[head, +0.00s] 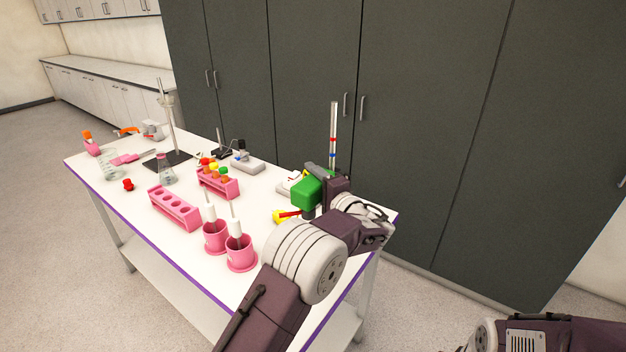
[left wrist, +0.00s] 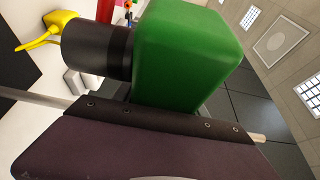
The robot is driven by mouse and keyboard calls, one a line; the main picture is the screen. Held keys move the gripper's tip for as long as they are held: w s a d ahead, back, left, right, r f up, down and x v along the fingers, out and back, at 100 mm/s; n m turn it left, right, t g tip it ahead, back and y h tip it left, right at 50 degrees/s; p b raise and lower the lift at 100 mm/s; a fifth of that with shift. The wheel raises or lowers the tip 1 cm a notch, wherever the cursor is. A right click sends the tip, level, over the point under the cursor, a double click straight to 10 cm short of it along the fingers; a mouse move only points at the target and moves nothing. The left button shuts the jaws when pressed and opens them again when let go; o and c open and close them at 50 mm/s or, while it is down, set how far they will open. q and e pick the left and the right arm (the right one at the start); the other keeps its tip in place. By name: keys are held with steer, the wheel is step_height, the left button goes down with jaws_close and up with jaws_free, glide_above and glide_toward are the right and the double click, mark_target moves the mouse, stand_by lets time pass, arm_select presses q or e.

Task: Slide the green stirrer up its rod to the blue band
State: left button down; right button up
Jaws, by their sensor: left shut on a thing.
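The green stirrer (head: 307,193) is a green block with a black cylinder under it, at the right end of the table. Its upright metal rod (head: 334,120) rises behind it. The blue band (head: 333,155) shows on the rod above the green block, with a gap between them. My left gripper (head: 322,179) is shut on the green stirrer. In the left wrist view the green block (left wrist: 185,55) and the black cylinder (left wrist: 98,48) lie close against my dark finger, which hides part of the block. My right gripper is out of view.
A red band (head: 333,140) sits higher on the rod. A yellow and red item (head: 285,216) lies below the stirrer. Pink cups (head: 241,258) and pink racks (head: 176,212) stand to the left. Dark cabinets (head: 420,130) stand behind the table.

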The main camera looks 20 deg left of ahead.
mark_target(319, 185)
arm_select(q)
steer(key=shift+r+p, duration=0.35)
steer(key=shift+r, duration=1.95)
steer(key=c, duration=0.6)
jaws_free()
steer(key=shift+f, duration=0.1)
steer(key=shift+s+d+f, duration=0.1)
steer(key=shift+s+d, duration=0.1)
steer(key=shift+d, duration=0.05)
steer(key=b+v, duration=0.2)
steer(key=v, duration=0.6)
steer(key=shift+s+d, duration=0.1)
steer(key=shift+s, duration=0.15)
